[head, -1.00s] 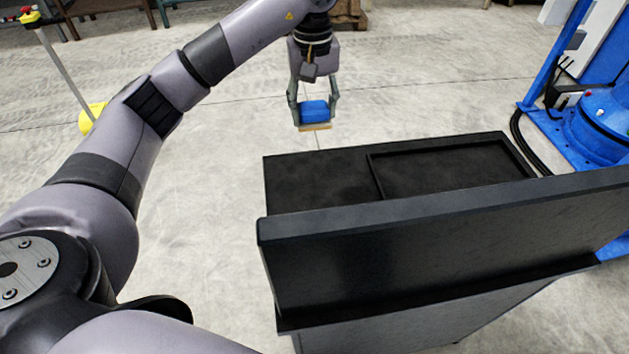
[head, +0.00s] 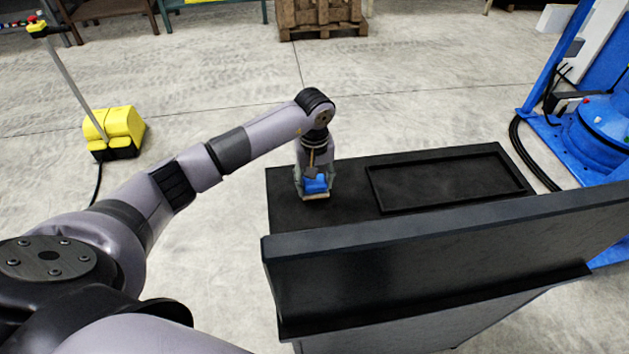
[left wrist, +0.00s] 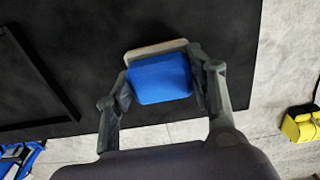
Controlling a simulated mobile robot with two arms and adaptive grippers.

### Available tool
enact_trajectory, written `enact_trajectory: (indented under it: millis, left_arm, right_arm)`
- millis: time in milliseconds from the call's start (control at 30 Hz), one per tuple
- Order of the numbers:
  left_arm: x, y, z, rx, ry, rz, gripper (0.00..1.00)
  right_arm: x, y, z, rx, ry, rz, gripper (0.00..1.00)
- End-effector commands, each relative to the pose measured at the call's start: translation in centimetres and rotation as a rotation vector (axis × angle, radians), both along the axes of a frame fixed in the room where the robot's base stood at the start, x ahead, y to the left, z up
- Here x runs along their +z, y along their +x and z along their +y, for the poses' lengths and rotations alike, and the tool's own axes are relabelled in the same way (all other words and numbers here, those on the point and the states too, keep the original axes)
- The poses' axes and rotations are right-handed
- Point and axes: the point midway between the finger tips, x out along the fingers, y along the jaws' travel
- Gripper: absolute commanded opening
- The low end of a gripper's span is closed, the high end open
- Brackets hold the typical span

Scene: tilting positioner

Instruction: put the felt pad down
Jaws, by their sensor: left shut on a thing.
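The felt pad shows as a blue block (head: 316,184) with a pale tan layer (head: 314,196) on its underside. My left gripper (head: 315,187) is shut on it, with one finger on each side. In the head view it is over the left part of the black bench top (head: 345,178), left of the framed recess. In the left wrist view the blue block (left wrist: 160,80) sits between the two fingers, with the tan edge (left wrist: 155,50) beyond it. I cannot tell whether the pad touches the top. My right gripper is not in view.
A shallow rimmed tray area (head: 450,207) takes up the right of the bench top. A raised black wall (head: 430,240) runs along the near side. A blue machine (head: 600,130) stands at the right, and a yellow pedestal unit (head: 120,128) at the left.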

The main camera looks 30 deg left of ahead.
Motion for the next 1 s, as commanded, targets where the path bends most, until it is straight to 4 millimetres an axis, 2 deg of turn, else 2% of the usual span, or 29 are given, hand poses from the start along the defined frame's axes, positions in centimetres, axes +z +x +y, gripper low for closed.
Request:
enact_trajectory:
  millis: [100,467,500,767,1000]
  left_arm:
    - [-1.04,-0.05,-0.05,-0.001,-0.001,0.001,0.27]
    - [-1.52,0.03,0.00,-0.002,0.000,-0.002,0.27]
    - [-1.37,0.02,-0.01,-0.001,0.000,-0.002,0.51]
    - [-1.35,-0.01,-0.02,-0.001,0.001,-0.001,0.69]
    - [-1.35,-0.02,-0.02,-0.001,0.000,0.000,0.70]
  right_arm:
    - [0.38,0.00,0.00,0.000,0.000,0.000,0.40]
    - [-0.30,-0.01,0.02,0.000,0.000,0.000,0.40]
    - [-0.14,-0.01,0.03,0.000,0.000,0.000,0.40]
    - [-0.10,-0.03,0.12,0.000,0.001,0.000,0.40]
    - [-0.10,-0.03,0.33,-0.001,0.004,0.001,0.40]
